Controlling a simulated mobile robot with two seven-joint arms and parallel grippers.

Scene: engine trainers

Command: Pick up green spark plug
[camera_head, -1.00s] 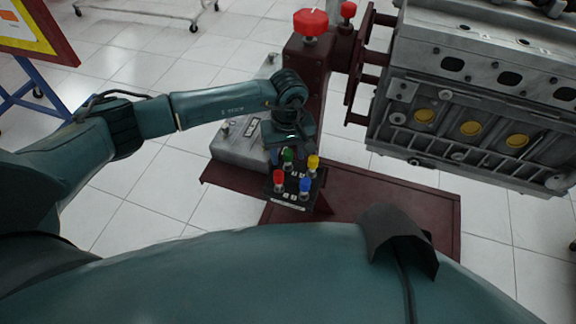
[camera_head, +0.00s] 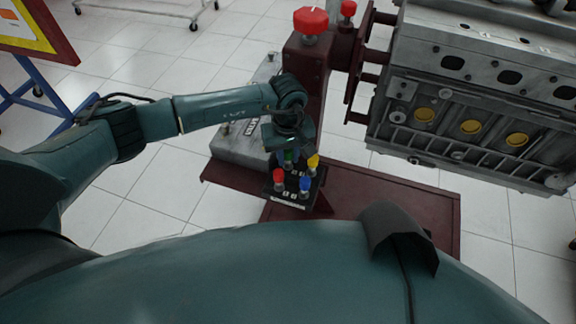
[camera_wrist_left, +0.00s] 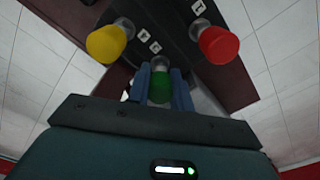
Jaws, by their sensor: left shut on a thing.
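The green spark plug (camera_head: 288,156) stands at the back of a black holder (camera_head: 291,193). It also shows in the left wrist view (camera_wrist_left: 160,86). My left gripper (camera_head: 287,160) is over it, and in the left wrist view its two blue fingers (camera_wrist_left: 161,88) sit on either side of the green top and are shut on it. The plug's lower end still meets the holder. A red plug (camera_head: 279,175), a blue plug (camera_head: 305,184) and a yellow plug (camera_head: 313,161) stand in the same holder. My right gripper is not in view.
The engine block (camera_head: 480,90) hangs on a dark red stand (camera_head: 306,75) at the right. A grey box (camera_head: 236,148) lies behind the holder. A dark red base plate (camera_head: 390,195) spreads to the right, with open tiled floor on the left.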

